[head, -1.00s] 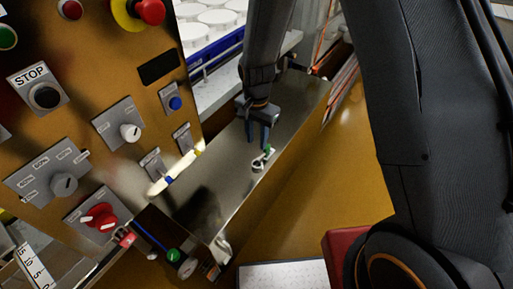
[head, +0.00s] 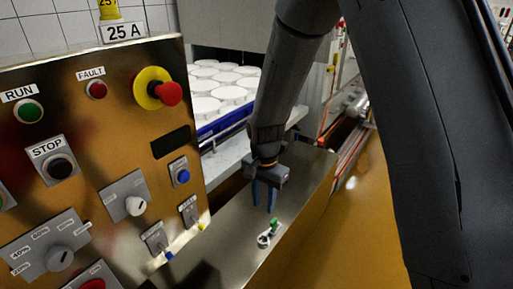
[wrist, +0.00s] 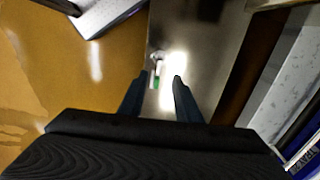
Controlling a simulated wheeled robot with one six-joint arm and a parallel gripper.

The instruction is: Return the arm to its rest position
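My gripper (head: 264,199) hangs from my dark arm over a shiny metal ledge to the right of the control panel. Its two blue-grey fingers point down and stand apart, with nothing between them. In the wrist view my gripper (wrist: 158,95) also shows its fingers spread and empty. A small metal item with a green part (head: 267,236) lies on the ledge below the fingertips, apart from them. The same item shows in the wrist view (wrist: 156,70), beyond the fingertips.
The control panel (head: 95,165) with buttons, knobs and a red stop button (head: 168,93) stands at left. White round moulds (head: 228,95) sit on a blue-edged conveyor behind. The yellow-brown floor (head: 335,240) at right is open.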

